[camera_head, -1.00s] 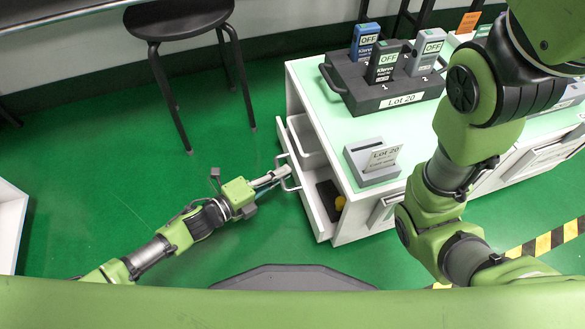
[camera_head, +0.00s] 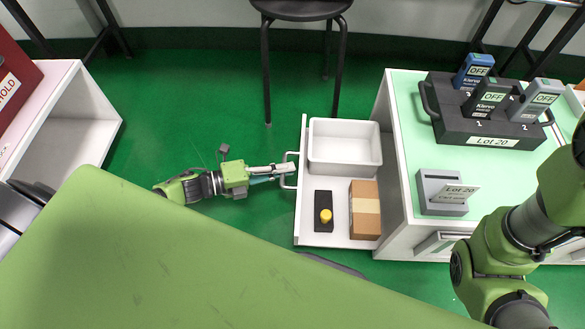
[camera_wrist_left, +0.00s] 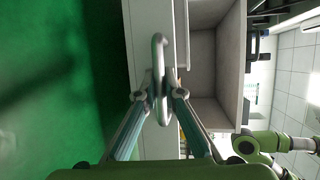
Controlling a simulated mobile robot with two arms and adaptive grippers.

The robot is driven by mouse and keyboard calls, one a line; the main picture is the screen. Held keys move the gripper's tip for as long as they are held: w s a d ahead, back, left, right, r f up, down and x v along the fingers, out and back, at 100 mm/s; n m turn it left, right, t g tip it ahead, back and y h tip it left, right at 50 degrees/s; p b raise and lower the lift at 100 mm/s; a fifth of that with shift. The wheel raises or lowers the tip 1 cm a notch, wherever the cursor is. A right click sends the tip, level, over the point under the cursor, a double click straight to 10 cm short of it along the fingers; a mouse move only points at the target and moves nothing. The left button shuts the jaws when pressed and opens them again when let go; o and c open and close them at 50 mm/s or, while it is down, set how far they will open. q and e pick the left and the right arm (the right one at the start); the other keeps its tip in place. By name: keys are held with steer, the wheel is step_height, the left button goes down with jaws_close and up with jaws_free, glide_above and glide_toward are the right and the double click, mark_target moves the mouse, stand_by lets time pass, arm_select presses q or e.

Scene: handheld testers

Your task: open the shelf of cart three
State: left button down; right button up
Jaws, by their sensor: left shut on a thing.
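The shelf (camera_head: 301,222) of the white cart (camera_head: 393,160) is a pull-out drawer. In the head view it stands well out from the cart's left side, and its inside shows. My left gripper (camera_head: 285,169) is at the shelf's metal handle (camera_head: 290,155). In the left wrist view, the left gripper's fingers (camera_wrist_left: 160,97) close from both sides on the handle (camera_wrist_left: 159,52), in front of the white shelf front (camera_wrist_left: 140,30). My right arm shows at the right of the head view, but its gripper is out of view.
The shelf holds a white bin (camera_head: 345,165), a brown box (camera_head: 365,190) and a black item with a yellow knob (camera_head: 325,214). A tester rack (camera_head: 455,130) and a grey stand (camera_head: 435,207) are on the cart top. A black stool (camera_head: 300,10) stands behind. Green floor is clear left of the shelf.

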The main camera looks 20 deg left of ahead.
stand_by(0.3)
arm_select(q)
steer(key=c, duration=2.1)
jaws_free()
steer(key=shift+c, duration=0.2)
steer(key=v, duration=1.2)
